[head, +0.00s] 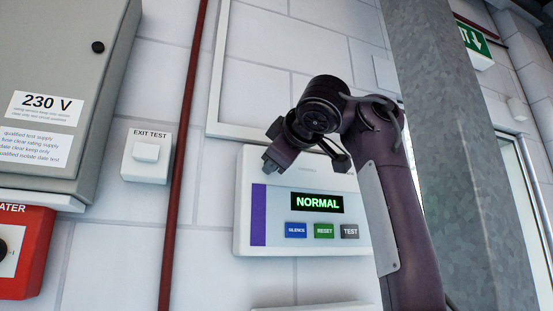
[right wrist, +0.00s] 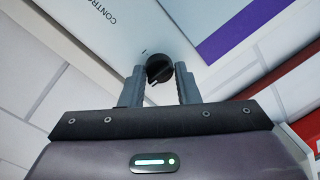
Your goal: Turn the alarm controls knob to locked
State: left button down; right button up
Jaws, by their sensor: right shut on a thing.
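The alarm panel (head: 275,225) is a white wall box with a purple stripe, and its display (head: 317,203) reads NORMAL in green. In the right wrist view, the black round controls knob (right wrist: 159,68) sits on the panel face. A light pointer line shows on its lower side. The lettering around it is too small or cut off to read its position. My right gripper (right wrist: 160,78) has its fingers on either side of the knob and is shut on it. In the head view, my right gripper (head: 306,160) covers the knob. My left gripper is out of view.
Blue, green and grey buttons (head: 322,231) sit below the display. A dark red pipe (head: 184,150) runs down the wall left of the panel. Further left are an EXIT TEST box (head: 147,160) and a grey 230 V cabinet (head: 60,80). A grey column (head: 445,150) stands at right.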

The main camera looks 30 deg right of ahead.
jog(key=shift+s+r, duration=0.1)
jog(key=shift+r, duration=0.05)
jog(key=o, duration=0.9)
jog(key=shift+o, duration=0.2)
jog(key=b+v, duration=0.4)
jog(key=v, duration=0.3)
jog(key=shift+s+a, duration=0.15)
jog(key=shift+s, duration=0.2)
jog(key=shift+w, duration=0.1)
